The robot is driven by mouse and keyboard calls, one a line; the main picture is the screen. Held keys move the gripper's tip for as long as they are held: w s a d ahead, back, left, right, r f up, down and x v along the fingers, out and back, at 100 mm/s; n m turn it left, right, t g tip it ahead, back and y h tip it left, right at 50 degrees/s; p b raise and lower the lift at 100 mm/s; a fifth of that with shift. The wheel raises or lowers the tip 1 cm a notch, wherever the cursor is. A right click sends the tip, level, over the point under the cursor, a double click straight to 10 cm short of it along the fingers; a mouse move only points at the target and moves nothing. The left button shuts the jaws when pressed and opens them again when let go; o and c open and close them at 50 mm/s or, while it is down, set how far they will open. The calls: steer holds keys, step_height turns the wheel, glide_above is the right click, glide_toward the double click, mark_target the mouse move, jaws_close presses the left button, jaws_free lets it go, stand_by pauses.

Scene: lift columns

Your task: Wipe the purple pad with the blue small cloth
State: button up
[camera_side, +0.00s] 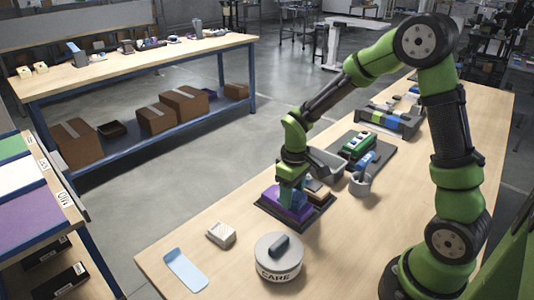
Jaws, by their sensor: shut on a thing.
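The purple pad (296,210) lies on a dark square tray at the middle of the wooden table. My gripper (290,186) points straight down over it and is shut on what looks like the blue small cloth, low against the purple surface. The cloth is mostly hidden by the fingers and too small to make out clearly. I cannot tell for certain whether it touches the pad.
A brown-topped block sits beside the pad, with a grey bin (328,163) behind. A round grey-lidded tin (278,262), a small beige box (221,235) and a flat light-blue piece (185,271) lie in front. A grey cup (360,184) stands right.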

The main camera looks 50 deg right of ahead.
mark_target(274, 192)
steer(key=shift+w, duration=3.15)
steer(key=shift+w+r, duration=0.15)
steer(key=shift+r, duration=0.45)
steer(key=shift+w+r, duration=0.15)
steer(key=shift+r, duration=3.3)
steer(key=shift+a, duration=0.1)
